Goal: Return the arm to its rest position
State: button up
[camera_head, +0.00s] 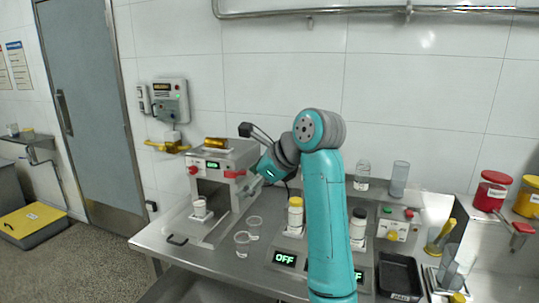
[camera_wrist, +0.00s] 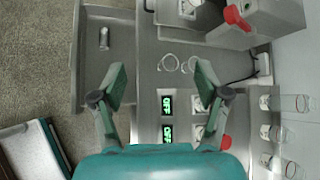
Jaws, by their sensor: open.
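My arm (camera_head: 330,225) is teal with grey joints. It rises in front of the steel workbench in the head view and bends at the top towards the left. The bench top (camera_wrist: 148,100) shows below, with two clear glass cups (camera_wrist: 178,63) and green lit displays.
The steel bench (camera_head: 165,252) carries a yellow-capped bottle (camera_head: 295,213) and a black-capped bottle (camera_head: 358,226), partly behind my arm. Clear cups (camera_head: 243,243) stand left of them. A black tray (camera_head: 400,275) and a red jar (camera_head: 490,190) are at right. Air above the bench is clear.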

jog(key=s+d+f+n+t, duration=0.1)
jog(key=d+f, duration=0.1)
jog(key=f, duration=1)
jog(key=s+d+f+n+t, duration=0.1)
jog(key=d+f+n, duration=0.15)
jog(key=f, duration=1.05)
jog(key=s+d+f+n+t+h, duration=0.15)
jog(key=s+d+f, duration=0.25)
jog(key=s+f, duration=0.4)
jog(key=s+d+f+n+t+h, duration=0.15)
jog(key=s+d+f, duration=0.25)
jog(key=s+f, duration=0.45)
jog(key=s+d+f+n+t+h, duration=0.1)
jog(key=s+d+f+n+h, duration=0.2)
jog(key=s, duration=0.6)
jog(key=s+d+f+n+t, duration=0.1)
jog(key=s+d+f+n, duration=0.2)
jog(key=s, duration=0.7)
jog(key=s+d+r+n, duration=0.2)
jog(key=s+r+n, duration=0.2)
jog(key=s, duration=0.6)
jog(key=s+d+r+n+t+h, duration=0.1)
jog(key=s+d+r+n, duration=0.1)
jog(key=s+r, duration=0.5)
jog(key=s+n, duration=0.1)
jog(key=s, duration=0.2)
jog(key=shift+d+r+n+t+h, duration=0.2)
jog(key=shift+r+n+t+h, duration=0.1)
jog(key=shift+r+n, duration=0.1)
